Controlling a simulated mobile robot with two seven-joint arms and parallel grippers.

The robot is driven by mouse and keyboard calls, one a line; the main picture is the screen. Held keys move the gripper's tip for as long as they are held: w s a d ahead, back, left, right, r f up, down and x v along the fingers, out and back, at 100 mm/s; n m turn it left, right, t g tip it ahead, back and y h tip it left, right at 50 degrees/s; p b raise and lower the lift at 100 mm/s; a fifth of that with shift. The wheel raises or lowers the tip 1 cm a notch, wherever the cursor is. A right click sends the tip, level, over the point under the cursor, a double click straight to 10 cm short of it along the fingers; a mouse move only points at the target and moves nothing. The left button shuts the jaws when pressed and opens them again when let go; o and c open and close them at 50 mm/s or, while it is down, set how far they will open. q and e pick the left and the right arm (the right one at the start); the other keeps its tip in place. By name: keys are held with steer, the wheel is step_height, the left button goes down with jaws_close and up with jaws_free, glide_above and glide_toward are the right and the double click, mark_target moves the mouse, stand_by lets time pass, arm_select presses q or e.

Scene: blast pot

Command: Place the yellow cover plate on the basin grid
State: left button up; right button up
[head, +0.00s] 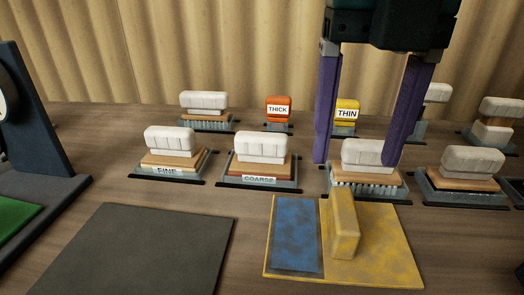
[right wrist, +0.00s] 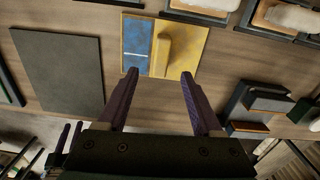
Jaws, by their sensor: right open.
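The yellow cover plate (head: 388,250) lies flat on the table at front centre, with an upright yellow block-like handle (head: 345,228) on it. A blue mottled rectangle (head: 297,235) shows at its left side. In the right wrist view the plate (right wrist: 190,48) lies beyond the fingertips. My right gripper (head: 356,162) is open and empty, its purple fingers pointing down above the plate's far side; it also shows in the right wrist view (right wrist: 160,74). I cannot clearly identify the basin grid.
A dark grey flat panel (head: 130,250) lies left of the plate. Several white-topped brushes stand in trays behind, including FINE (head: 170,140) and COARSE (head: 260,147). Orange THICK (head: 278,108) and yellow THIN (head: 346,111) blocks stand further back. A dark stand (head: 45,125) is at left.

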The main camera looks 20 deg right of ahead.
mark_target(344, 207)
steer(key=shift+f+m, duration=0.3)
steer(key=shift+f, duration=0.05)
steer(key=f, duration=0.3)
steer(key=shift+s+d+f+b, duration=0.1)
steer(key=shift+s+f+b, duration=0.1)
steer(key=shift+f+b, duration=0.1)
step_height(344, 207, down, 6)
steer(key=shift+r, duration=0.15)
steer(key=shift+c, duration=0.4)
jaws_close()
steer(key=shift+r, duration=0.1)
steer(key=shift+w+r, duration=0.1)
stand_by(0.4)
